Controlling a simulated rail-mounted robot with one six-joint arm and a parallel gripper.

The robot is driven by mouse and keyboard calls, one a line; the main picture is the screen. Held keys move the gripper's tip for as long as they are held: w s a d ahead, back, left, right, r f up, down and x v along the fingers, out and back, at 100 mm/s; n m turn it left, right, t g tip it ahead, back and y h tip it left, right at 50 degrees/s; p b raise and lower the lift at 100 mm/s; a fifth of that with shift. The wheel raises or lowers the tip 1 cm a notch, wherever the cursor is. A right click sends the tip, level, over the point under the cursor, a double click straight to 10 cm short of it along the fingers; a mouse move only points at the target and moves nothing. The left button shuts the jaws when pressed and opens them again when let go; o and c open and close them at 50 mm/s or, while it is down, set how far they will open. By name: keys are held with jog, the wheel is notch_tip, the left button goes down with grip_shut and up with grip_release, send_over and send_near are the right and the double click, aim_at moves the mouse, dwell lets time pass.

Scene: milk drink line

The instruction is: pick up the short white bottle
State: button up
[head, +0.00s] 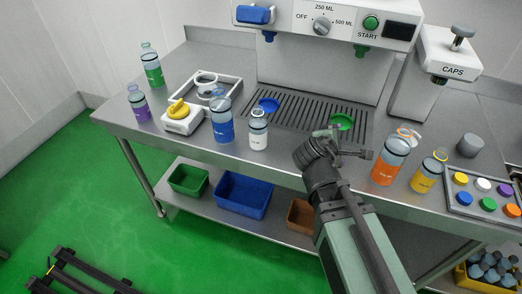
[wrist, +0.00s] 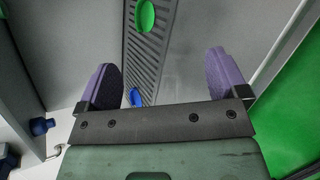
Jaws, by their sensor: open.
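The short white bottle (head: 259,130), with a white label and a ring around its neck, stands upright on the steel counter in front of the drip grille in the head view. It is not visible in the wrist view. My gripper (head: 352,142) is to the right of the bottle, near the counter's front edge and clear of it. The wrist view shows my gripper (wrist: 167,75) with its two purple finger pads wide apart and nothing between them.
A taller blue bottle (head: 222,119) stands just left of the white one. An orange bottle (head: 389,163) and a yellow bottle (head: 426,173) stand right of my gripper. A green disc (head: 341,121) and a blue disc (head: 268,105) lie on the grille (head: 300,113). The filling machine (head: 325,65) rises behind.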

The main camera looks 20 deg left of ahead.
aim_at(257, 135)
jog(key=a+f+n+t+y+b, duration=0.1)
jog(key=a+f+n+b, duration=0.1)
jog(key=a+n, duration=0.2)
jog(key=s+a+f+n+t+y+b, duration=0.1)
jog(key=a+f+n+t+y+b, duration=0.1)
jog(key=a, duration=0.3)
jog(key=a+f+n+t+y+b, duration=0.1)
jog(key=a+f+n+b, duration=0.1)
jog(key=a+n+b, duration=0.2)
jog(key=shift+s+a+f+n+t+y, duration=0.3)
jog(key=shift+a+n+t, duration=0.15)
jog(key=shift+n, duration=0.35)
jog(key=s+a+n+t+y+b, duration=0.1)
jog(key=s+a+n+y+b, duration=0.25)
jog(key=a+n, duration=0.4)
jog(key=shift+y, duration=0.45)
jog(key=x, duration=0.3)
jog(key=p+x, duration=0.1)
jog(key=x, duration=0.3)
jog(key=r+x, duration=0.1)
jog(key=x, duration=0.3)
jog(key=shift+w+p, duration=0.1)
jog(key=shift+p, duration=0.2)
jog(key=c, duration=1)
jog(key=shift+r, duration=0.1)
notch_tip(257, 135, up, 20)
jog(key=p, duration=2)
